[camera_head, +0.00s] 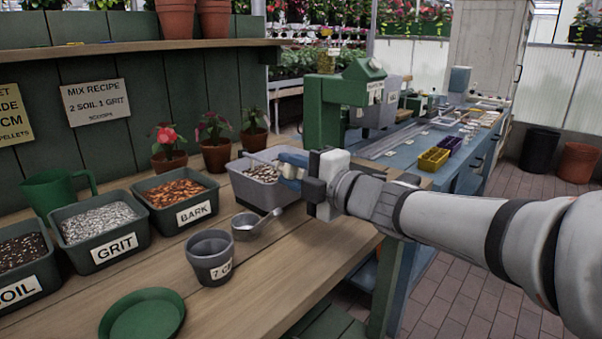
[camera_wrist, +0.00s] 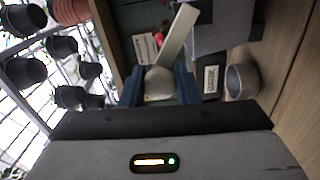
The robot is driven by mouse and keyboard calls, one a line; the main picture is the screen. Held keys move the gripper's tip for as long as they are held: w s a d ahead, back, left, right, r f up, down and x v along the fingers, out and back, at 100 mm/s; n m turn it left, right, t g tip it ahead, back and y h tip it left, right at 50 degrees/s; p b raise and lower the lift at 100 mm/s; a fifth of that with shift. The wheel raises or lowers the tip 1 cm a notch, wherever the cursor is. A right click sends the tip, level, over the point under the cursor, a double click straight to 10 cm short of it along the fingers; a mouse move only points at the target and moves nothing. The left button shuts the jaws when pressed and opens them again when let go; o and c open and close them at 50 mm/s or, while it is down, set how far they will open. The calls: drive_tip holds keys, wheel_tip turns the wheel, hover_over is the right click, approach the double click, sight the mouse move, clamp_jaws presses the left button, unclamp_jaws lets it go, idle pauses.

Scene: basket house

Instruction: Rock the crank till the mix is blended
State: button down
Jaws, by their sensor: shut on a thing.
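The crank has a pale knob (camera_wrist: 160,83) and a flat, light crank arm (camera_wrist: 178,38) in the wrist view. My gripper (camera_wrist: 159,90) is shut on the knob, with one blue finger on each side of it. In the head view my gripper (camera_head: 290,172) is at the right side of a grey tub (camera_head: 262,194) on the bench. The tub holds a speckled mix of light and dark bits. My gripper hides most of the crank and part of the tub there, so how the crank joins the tub cannot be told.
On the bench are bins of grit (camera_head: 112,245), bark (camera_head: 187,216) and soil (camera_head: 28,285), a metal scoop (camera_head: 246,231), a grey pot (camera_head: 209,265) and a green saucer (camera_head: 143,317). Potted flowers (camera_head: 168,155) stand behind. A green machine (camera_head: 322,118) stands beyond my gripper.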

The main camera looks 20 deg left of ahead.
drive_tip(key=shift+r, duration=0.2)
drive_tip(key=c, duration=1.4)
unclamp_jaws()
drive_tip(key=shift+w, duration=0.1)
drive_tip(key=shift+c, duration=0.2)
drive_tip(key=o, duration=0.3)
drive_tip(key=shift+f, duration=0.1)
drive_tip(key=p+v, duration=0.1)
drive_tip(key=v, duration=0.6)
drive_tip(key=shift+d, duration=0.4)
